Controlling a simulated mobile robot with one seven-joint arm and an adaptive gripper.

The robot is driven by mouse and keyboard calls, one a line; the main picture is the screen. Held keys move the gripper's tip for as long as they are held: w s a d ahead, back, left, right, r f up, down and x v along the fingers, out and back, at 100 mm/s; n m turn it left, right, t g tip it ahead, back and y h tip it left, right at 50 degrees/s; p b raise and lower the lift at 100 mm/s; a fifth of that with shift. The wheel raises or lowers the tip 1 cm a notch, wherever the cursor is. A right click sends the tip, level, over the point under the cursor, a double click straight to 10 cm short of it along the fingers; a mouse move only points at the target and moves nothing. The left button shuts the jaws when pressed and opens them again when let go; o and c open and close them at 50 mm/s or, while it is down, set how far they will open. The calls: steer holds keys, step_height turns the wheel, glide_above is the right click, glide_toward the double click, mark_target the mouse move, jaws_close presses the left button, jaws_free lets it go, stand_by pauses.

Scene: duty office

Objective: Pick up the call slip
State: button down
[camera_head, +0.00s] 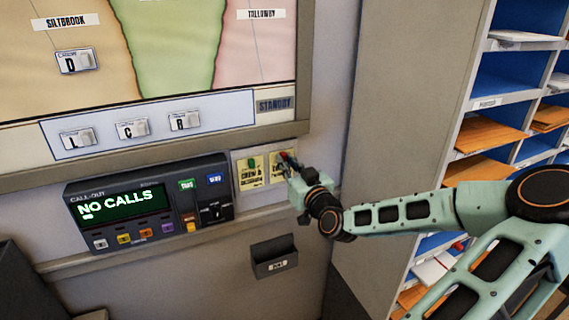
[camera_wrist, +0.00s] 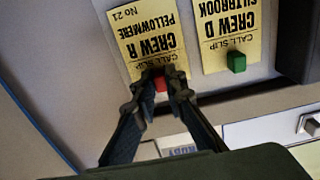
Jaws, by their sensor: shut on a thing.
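A yellow call slip reading "CREW R PELLOWMERE, No 21" (camera_wrist: 145,35) hangs on the wall panel, upside down in the wrist view. A red block (camera_wrist: 161,84) sits at its headed edge. My gripper (camera_wrist: 160,78) is shut on this red block, one finger on each side. In the head view my gripper (camera_head: 288,165) reaches the slip from the right and partly covers it. A second yellow slip, "CREW D SILTBROOK" (camera_wrist: 226,25), hangs beside it with a green block (camera_wrist: 236,62); it also shows in the head view (camera_head: 251,178).
A call-out console (camera_head: 150,205) reading "NO CALLS" is left of the slips. A map board (camera_head: 165,50) with lettered tags is above. A small dark wall pocket (camera_head: 273,257) is below. Pigeonhole shelves (camera_head: 490,100) stand at the right, behind my arm.

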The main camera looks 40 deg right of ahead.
steer(key=shift+s+r, duration=0.4)
steer(key=s+a+r+b, duration=0.3)
steer(key=s+r+b, duration=0.2)
steer(key=s, duration=0.7)
steer(key=shift+s+a+r+b, duration=0.15)
steer(key=shift+s+r+b, duration=0.25)
steer(key=shift+r, duration=0.65)
steer(key=shift+f, duration=0.1)
